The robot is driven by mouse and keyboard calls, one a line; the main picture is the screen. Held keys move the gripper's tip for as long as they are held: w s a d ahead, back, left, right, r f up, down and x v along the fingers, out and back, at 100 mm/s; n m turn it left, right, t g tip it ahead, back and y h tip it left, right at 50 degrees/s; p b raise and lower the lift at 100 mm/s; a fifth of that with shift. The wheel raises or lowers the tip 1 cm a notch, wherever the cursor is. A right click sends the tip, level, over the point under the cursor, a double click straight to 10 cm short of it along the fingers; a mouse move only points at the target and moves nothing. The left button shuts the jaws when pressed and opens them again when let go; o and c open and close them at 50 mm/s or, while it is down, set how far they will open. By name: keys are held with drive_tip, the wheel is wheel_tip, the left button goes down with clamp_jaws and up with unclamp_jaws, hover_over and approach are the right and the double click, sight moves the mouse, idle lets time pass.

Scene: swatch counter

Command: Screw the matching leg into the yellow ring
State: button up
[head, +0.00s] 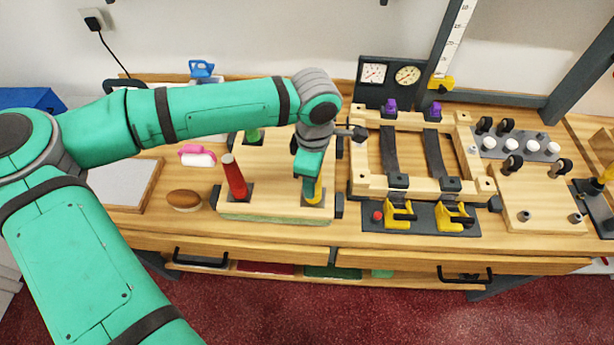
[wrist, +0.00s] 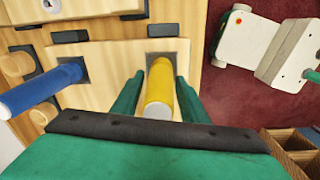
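A yellow leg (wrist: 159,88) stands upright in a dark square plate on the light wooden board (head: 275,205); its lower part shows in the head view (head: 313,190). My gripper (wrist: 160,92) is down over this leg, one finger on each side. Narrow gaps seem to show beside the leg, so the fingers look open around it. A red leg (head: 234,177) stands tilted in its plate at the board's left. A green leg (head: 253,135) is at the back, partly behind my arm. A blue leg (wrist: 40,88) shows in the wrist view. I cannot make out the yellow ring separately.
A wooden frame with dark straps (head: 362,185) stands right of the board, with yellow clamps (head: 400,213) in front. A brown oval object (head: 184,201) and a pink-and-white brush (head: 198,156) lie left. Drawers and red floor are below the front edge.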

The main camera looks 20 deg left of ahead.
drive_tip(key=shift+c, duration=0.6)
drive_tip(key=c, duration=0.8)
drive_tip(key=m, duration=0.7)
drive_tip(key=shift+w, duration=0.15)
drive_tip(key=m, duration=0.4)
drive_tip(key=shift+w, duration=0.1)
drive_tip(key=m, duration=0.4)
drive_tip(key=o, duration=0.9)
drive_tip(key=shift+n, duration=0.3)
